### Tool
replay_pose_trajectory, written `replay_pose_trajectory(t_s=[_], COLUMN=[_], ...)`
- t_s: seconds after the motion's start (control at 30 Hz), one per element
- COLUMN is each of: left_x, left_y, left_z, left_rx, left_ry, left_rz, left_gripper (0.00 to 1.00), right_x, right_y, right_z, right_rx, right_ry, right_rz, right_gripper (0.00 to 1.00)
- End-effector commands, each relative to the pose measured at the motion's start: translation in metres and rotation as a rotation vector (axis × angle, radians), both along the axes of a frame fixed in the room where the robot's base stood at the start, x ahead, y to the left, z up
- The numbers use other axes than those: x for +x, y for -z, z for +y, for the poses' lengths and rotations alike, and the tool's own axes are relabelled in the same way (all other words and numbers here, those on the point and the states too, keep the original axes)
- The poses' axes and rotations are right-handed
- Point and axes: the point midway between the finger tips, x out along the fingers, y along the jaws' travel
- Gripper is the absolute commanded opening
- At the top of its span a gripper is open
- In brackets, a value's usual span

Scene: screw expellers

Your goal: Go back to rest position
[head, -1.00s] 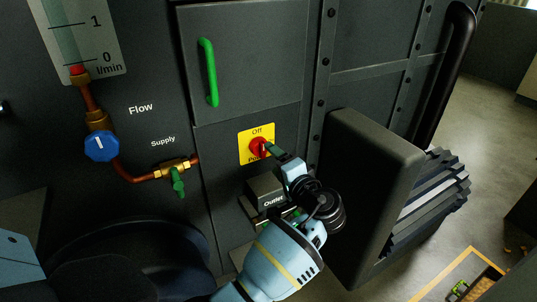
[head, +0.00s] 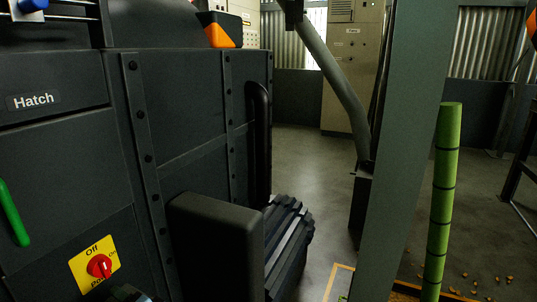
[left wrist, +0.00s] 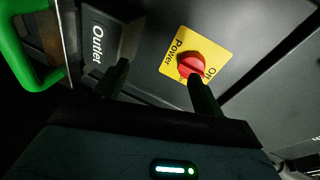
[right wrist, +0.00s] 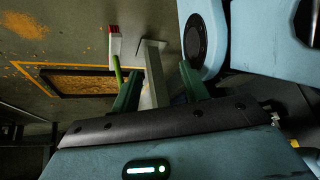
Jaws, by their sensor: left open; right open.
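My left gripper (left wrist: 160,85) is open in the left wrist view, in front of the machine's panel. The red power knob (left wrist: 191,64) on its yellow plate (left wrist: 222,52) sits just beyond the right finger, whose tip overlaps it in the picture; I cannot tell if they touch. Nothing is between the fingers. In the head view the red knob (head: 99,266) is at the lower left, and only a small part of my arm shows below it. My right gripper (right wrist: 160,88) is open and empty in the right wrist view, and is outside the head view.
The Outlet box (left wrist: 105,45) and a green handle (left wrist: 32,50) are close to my left gripper. A dark block (head: 215,245) juts from the machine. A grey post (head: 415,150) and green pole (head: 442,190) stand to the right. A framed tray (right wrist: 80,84) lies on the floor.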

Motion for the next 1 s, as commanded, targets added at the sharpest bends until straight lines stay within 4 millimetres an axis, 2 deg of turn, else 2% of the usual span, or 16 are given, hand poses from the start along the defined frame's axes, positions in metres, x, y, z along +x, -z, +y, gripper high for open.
replay_pose_trajectory(t_s=[0.03, 0.17, 0.3, 0.5, 0.63, 0.77, 0.87, 1.0], left_x=[-0.014, -0.05, -0.097, -0.175, -0.227, -0.278, -0.313, -0.356], left_y=[0.009, 0.049, 0.083, 0.11, 0.11, 0.097, 0.078, 0.043], left_z=[-0.001, -0.011, -0.024, -0.048, -0.064, -0.081, -0.092, -0.107], left_rx=[-0.038, -0.162, -0.305, -0.531, -0.681, -0.836, -0.949, -1.105], left_ry=[0.039, 0.141, 0.232, 0.325, 0.365, 0.387, 0.395, 0.396], left_rz=[0.027, 0.085, 0.136, 0.174, 0.175, 0.156, 0.125, 0.058], left_gripper=[0.69, 0.69, 0.69, 0.69, 0.69, 0.69, 0.69, 0.69], right_x=[0.0, -0.008, -0.013, -0.009, -0.001, 0.007, 0.013, 0.032], right_y=[-0.017, -0.038, -0.056, -0.09, -0.113, -0.139, -0.159, -0.193], right_z=[0.0, 0.0, 0.001, 0.004, 0.005, 0.005, 0.005, 0.006], right_rx=[0.001, 0.001, 0.003, 0.011, 0.013, 0.014, 0.015, 0.019], right_ry=[0.001, 0.002, 0.002, 0.005, 0.007, 0.01, 0.011, 0.014], right_rz=[-0.008, 0.0, 0.005, -0.019, -0.039, -0.066, -0.088, -0.148], right_gripper=[0.45, 0.45, 0.45, 0.45, 0.45, 0.45, 0.45, 0.45])
